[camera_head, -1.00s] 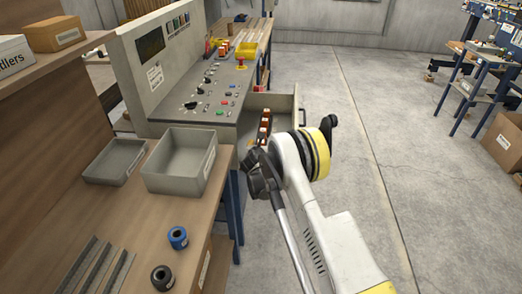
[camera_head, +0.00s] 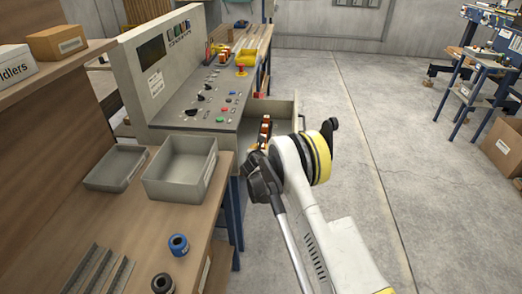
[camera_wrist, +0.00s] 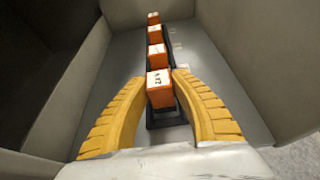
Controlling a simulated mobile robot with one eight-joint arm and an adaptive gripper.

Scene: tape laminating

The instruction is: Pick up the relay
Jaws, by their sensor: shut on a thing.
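In the wrist view, my gripper (camera_wrist: 158,78) has its two yellow fingers closed on the nearest orange relay (camera_wrist: 159,93). This relay has a white label with dark marks on top. It is in the drawer (camera_wrist: 225,95), at the near end of a row, just above or in a dark base; I cannot tell whether it is lifted. Further orange relays (camera_wrist: 156,57) stand behind it in the same row. In the head view the open drawer (camera_head: 285,107) shows with orange relays (camera_head: 265,128) inside. My arm hides the fingers there.
A control cabinet (camera_head: 165,85) with knobs and buttons stands behind the workbench (camera_head: 110,215). The bench holds two grey bins (camera_head: 183,180), a blue tape roll (camera_head: 178,245) and a dark roll (camera_head: 162,283). Drawer walls flank my gripper.

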